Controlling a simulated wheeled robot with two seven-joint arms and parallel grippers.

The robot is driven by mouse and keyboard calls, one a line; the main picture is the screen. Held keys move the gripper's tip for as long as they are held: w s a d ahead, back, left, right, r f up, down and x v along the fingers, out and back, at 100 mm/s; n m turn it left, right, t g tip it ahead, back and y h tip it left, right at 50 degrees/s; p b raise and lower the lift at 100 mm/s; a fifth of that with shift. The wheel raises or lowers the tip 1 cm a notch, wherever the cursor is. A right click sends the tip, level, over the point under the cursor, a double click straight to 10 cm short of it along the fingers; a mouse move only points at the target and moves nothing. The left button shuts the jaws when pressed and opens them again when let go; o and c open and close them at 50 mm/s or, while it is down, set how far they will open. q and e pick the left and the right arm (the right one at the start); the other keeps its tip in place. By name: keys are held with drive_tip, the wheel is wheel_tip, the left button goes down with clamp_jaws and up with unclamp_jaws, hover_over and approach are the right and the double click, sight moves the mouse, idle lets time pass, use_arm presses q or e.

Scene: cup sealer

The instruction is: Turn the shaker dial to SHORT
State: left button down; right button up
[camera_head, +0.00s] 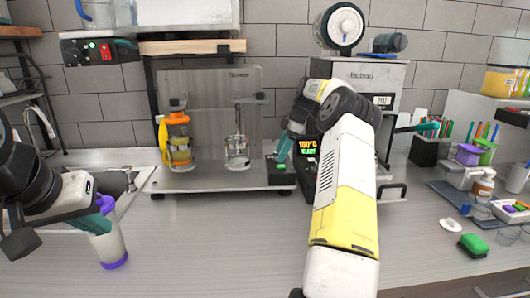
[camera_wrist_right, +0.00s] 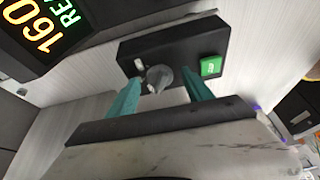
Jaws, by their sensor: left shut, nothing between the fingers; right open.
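The shaker's black control box (camera_head: 281,172) sits at the front right of the shaker's metal platform (camera_head: 215,181). In the right wrist view a grey dial (camera_wrist_right: 159,77) shows on that box, beside a green button (camera_wrist_right: 211,66). My right gripper (camera_wrist_right: 160,88) is open, its teal fingers on either side of the dial. I cannot tell whether they touch it. In the head view my right gripper (camera_head: 283,152) is over the box and hides the dial. The dial's markings are not readable. My left gripper (camera_head: 103,212) is shut and empty, at the left.
A white bottle with a purple end (camera_head: 110,247) stands by my left gripper. An orange-topped shaker (camera_head: 178,140) and a clear one (camera_head: 238,148) stand on the platform. A lit display (camera_head: 308,146) is right of my right gripper. The front middle counter is clear.

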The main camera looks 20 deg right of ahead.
sight(288, 160)
drive_tip(key=v, duration=0.7)
drive_tip(key=shift+d+r, duration=0.2)
drive_tip(key=shift+r, duration=0.15)
drive_tip(key=s+a+r+m+t+h, duration=0.1)
drive_tip(key=s+a+r+m, duration=0.1)
drive_tip(key=s+a+r, duration=0.55)
drive_tip(key=s+a+r+m+t+h, duration=0.1)
drive_tip(key=s+a+r+m+h, duration=0.25)
drive_tip(key=a, duration=0.65)
drive_tip(key=s+a+f+m+t, duration=0.1)
drive_tip(key=s+a+f+m, duration=0.1)
drive_tip(key=s, duration=0.7)
drive_tip(key=s+a+f+m+t+y, duration=0.1)
drive_tip(key=s+a+f+m, duration=0.1)
drive_tip(key=s, duration=0.7)
drive_tip(key=s+a+f+m+t+y, duration=0.1)
drive_tip(key=s+f+m, duration=0.3)
drive_tip(key=s, duration=0.4)
drive_tip(key=shift+s+a+f, duration=0.4)
drive_tip(key=shift+a+f, duration=0.15)
drive_tip(key=shift+a, duration=0.2)
